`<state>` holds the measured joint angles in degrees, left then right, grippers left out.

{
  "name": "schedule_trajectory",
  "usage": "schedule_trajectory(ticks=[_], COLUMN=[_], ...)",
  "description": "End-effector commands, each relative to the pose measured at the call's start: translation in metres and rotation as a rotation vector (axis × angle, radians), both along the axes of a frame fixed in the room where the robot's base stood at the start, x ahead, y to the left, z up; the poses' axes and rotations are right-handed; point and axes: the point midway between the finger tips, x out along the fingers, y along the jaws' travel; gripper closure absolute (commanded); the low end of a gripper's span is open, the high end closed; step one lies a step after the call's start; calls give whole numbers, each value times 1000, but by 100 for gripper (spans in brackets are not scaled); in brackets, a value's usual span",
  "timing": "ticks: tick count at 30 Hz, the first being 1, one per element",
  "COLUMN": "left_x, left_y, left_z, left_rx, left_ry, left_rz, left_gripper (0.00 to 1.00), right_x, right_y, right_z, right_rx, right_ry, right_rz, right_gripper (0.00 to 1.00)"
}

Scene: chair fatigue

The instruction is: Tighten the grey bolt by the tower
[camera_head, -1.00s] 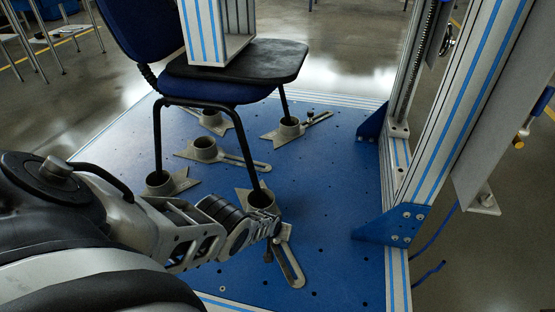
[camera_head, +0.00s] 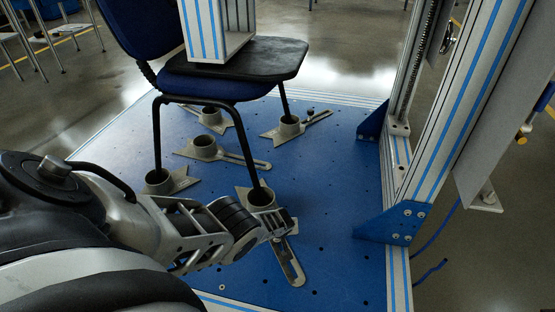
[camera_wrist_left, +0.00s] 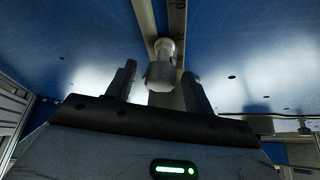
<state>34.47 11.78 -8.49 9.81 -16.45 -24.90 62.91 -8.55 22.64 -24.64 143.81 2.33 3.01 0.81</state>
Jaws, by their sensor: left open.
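My left gripper (camera_head: 284,229) is over the front slotted foot bracket (camera_head: 290,264), beside the chair's front leg. In the left wrist view the left gripper (camera_wrist_left: 160,74) is open, with one dark finger on each side of a grey bolt (camera_wrist_left: 162,66). The bolt stands on the slotted bar (camera_wrist_left: 148,20), with visible gaps to both fingers and no contact seen. In the head view this bolt is hidden behind my gripper. The metal tower (camera_head: 457,110) with blue stripes rises at the right. My right gripper is not in view.
A blue chair (camera_head: 215,88) stands with its legs in round cups. Another slotted bracket (camera_head: 290,128) with a bolt (camera_head: 310,115) lies farther back. The blue plate (camera_head: 335,200) is clear between the front bracket and the blue corner brace (camera_head: 395,222).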

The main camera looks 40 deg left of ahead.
Motion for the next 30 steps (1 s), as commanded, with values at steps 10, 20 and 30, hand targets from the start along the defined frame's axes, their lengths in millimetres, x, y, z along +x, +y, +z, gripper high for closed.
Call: schedule_trajectory(ticks=[10,20,30], left_x=[0,3,2], left_y=[0,-1,-1], left_z=[0,-3,0], left_rx=[0,-1,-1], left_ry=[0,-3,-1], left_rz=[51,321,400], left_gripper=[47,47,47], right_x=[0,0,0], right_y=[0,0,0], right_z=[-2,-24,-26], right_rx=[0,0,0], right_ry=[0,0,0], right_rz=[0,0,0], right_gripper=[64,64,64])
